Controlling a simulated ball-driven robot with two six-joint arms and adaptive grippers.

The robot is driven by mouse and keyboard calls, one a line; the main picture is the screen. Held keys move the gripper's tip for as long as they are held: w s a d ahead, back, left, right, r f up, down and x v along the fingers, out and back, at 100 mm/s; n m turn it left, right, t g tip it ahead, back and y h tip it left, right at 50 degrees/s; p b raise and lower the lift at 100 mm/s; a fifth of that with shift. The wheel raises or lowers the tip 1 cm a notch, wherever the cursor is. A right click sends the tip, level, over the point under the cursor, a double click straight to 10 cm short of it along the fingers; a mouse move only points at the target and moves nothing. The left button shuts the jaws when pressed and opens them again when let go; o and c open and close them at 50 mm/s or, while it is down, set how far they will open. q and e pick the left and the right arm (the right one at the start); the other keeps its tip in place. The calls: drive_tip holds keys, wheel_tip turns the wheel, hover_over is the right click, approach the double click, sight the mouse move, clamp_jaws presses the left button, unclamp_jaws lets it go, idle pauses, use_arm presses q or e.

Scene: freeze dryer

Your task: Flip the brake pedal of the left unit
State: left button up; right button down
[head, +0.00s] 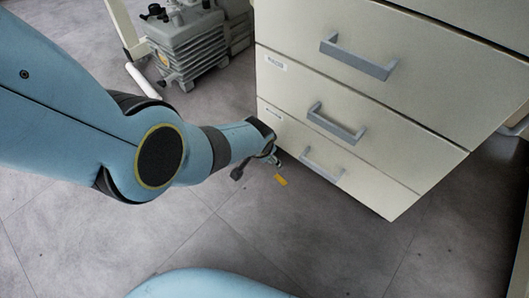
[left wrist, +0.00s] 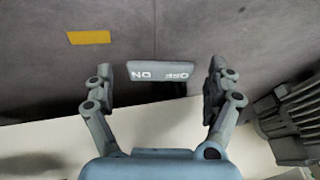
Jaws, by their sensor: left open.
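The brake pedal (left wrist: 157,72) shows in the left wrist view as a small grey plate with upside-down white lettering. It lies ahead of my left gripper (left wrist: 158,90), roughly centred between the two fingers. The fingers are open, with a gap on either side of the pedal, and I cannot tell how far ahead of them it is. In the head view my left gripper (head: 272,157) is low beside the bottom left corner of a cream drawer unit (head: 290,95). The arm hides most of it there, and I cannot make out the pedal. My right gripper is not in view.
A yellow floor mark (head: 281,180) lies by the gripper and also shows in the left wrist view (left wrist: 88,38). A grey finned pump (head: 190,45) stands at the back left. The drawer handles (head: 358,58) stick out. Grey floor in front is clear.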

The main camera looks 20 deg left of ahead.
use_arm(q)
drive_tip(key=shift+r, duration=0.15)
drive_tip(key=v, duration=0.7)
idle(0.3)
drive_tip(key=shift+s+r, duration=0.1)
idle(0.3)
